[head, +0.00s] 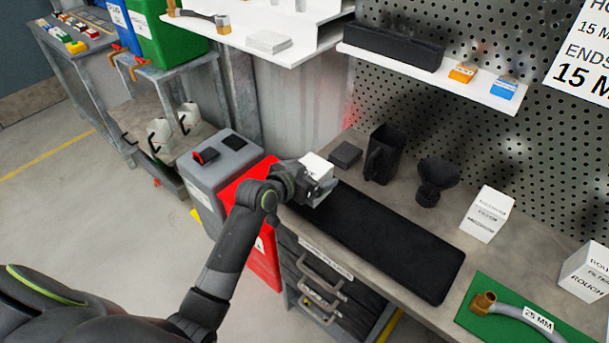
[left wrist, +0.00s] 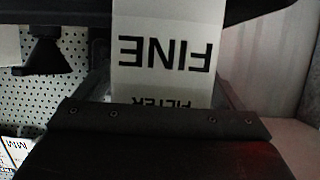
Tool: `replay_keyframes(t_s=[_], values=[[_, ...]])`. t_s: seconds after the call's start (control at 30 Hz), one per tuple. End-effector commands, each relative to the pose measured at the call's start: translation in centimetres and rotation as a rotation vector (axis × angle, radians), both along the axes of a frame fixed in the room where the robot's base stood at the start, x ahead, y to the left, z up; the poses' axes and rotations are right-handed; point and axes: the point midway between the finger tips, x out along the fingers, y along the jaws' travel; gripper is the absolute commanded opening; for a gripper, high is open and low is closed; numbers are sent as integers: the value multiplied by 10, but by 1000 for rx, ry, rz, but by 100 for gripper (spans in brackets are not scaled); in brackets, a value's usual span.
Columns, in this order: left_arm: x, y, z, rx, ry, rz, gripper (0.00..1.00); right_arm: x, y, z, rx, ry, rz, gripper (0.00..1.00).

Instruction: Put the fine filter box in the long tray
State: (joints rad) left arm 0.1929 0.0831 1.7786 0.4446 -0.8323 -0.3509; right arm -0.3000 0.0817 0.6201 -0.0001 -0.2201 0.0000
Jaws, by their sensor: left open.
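The fine filter box (head: 318,166) is white and sits at my left gripper in the head view, at the far left end of the long tray. In the left wrist view the box (left wrist: 170,58) shows upside-down FINE lettering. My left gripper (head: 318,184) is open, with the box between or just beyond its fingers. I cannot tell whether they touch it. The long tray (head: 390,243) is black, shallow and lies on the bench. My arm and gripper hide its far left end, so whether the box rests in it is unclear. My right gripper is not in view.
A medium filter box (head: 487,214) and a rough filter box (head: 587,271) stand to the right. A black funnel (head: 436,180) and a black jug (head: 384,153) stand behind the tray. A green mat (head: 510,310) with a hose lies at front right. The tray's visible part is empty.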

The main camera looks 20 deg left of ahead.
Motion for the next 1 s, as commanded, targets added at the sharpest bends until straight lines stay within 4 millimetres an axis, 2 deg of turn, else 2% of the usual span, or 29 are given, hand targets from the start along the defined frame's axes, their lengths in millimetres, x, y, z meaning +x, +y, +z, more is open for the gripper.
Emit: replay_keyframes(t_s=[0.17, 0.5, 0.7, 1.0], values=[[-13, 6, 7, 1, 0, 1, 90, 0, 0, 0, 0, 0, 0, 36], [-66, 25, 30, 4, -2, 0, 90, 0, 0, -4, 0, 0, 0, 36], [-91, 34, 42, 3, -2, 0, 90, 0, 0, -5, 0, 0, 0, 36], [-104, 38, 48, 0, 0, -1, 90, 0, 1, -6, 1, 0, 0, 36]])
